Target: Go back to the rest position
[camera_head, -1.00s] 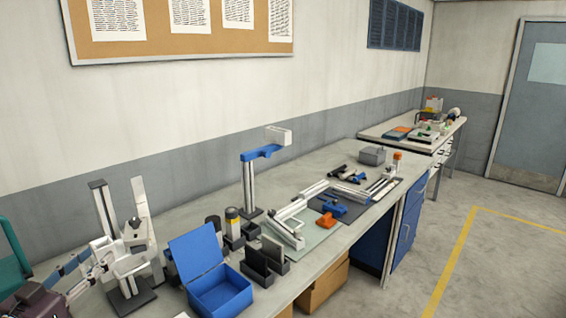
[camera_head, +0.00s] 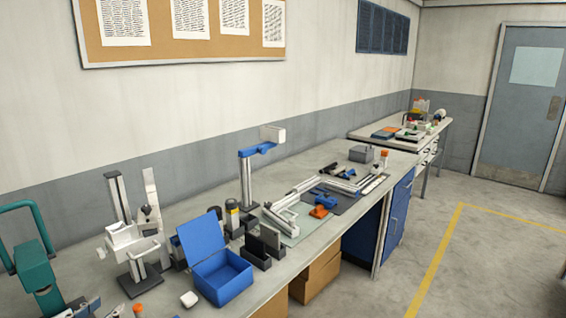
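My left gripper (camera_head: 86,308) shows only in part at the bottom left edge of the head view, as grey-blue finger pieces low over the bench. Most of it is cut off by the frame, so I cannot tell whether it is open or shut. I see nothing held in the part that shows. It is apart from the white stand device (camera_head: 124,236) on the bench and close to the teal machine with a handle (camera_head: 37,270). My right gripper is not in view. No film reel can be made out.
An open blue box (camera_head: 222,283) stands on the long bench (camera_head: 335,227), with a small white object (camera_head: 189,299) to its left. Dark holders, a blue-topped post (camera_head: 246,175) and a rail assembly (camera_head: 300,198) stand farther along. The floor at right (camera_head: 490,260) is clear.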

